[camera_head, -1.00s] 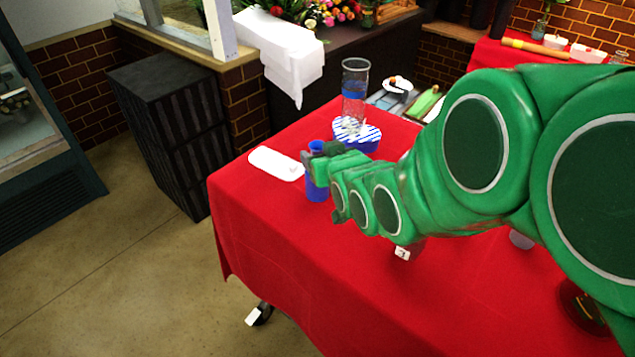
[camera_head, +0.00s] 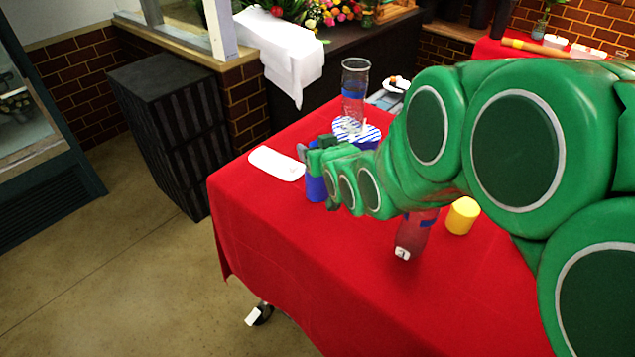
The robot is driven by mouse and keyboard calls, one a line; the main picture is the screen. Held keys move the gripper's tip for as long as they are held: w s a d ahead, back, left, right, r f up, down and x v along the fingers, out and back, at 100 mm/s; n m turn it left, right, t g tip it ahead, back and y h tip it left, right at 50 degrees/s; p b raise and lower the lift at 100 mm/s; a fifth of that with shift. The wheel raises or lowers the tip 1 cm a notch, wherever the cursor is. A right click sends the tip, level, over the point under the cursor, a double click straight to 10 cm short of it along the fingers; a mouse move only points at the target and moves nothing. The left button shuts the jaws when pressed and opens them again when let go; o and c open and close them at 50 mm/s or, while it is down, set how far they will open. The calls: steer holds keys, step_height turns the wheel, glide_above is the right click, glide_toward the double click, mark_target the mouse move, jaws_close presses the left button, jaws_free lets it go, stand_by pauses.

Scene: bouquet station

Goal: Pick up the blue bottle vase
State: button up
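The blue bottle vase (camera_head: 315,188) stands on the red-covered table near its left side. Its lower body shows below my gripper, and a bit of blue shows just above the fingers. My gripper (camera_head: 308,157) is at the upper part of the vase, with its green wrist covering the right side of it. The fingers overlap the vase in the picture. I cannot tell whether they touch it or how far they are closed.
A blue-and-white striped heart-shaped box (camera_head: 357,136) with a clear glass cylinder (camera_head: 354,85) is behind the vase. A white plate-like piece (camera_head: 276,164) lies to the left. A reddish bottle (camera_head: 414,235) and a yellow cylinder (camera_head: 462,215) are to the right.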

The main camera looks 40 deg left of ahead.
jaws_close()
steer(key=shift+r, duration=0.1)
stand_by(0.3)
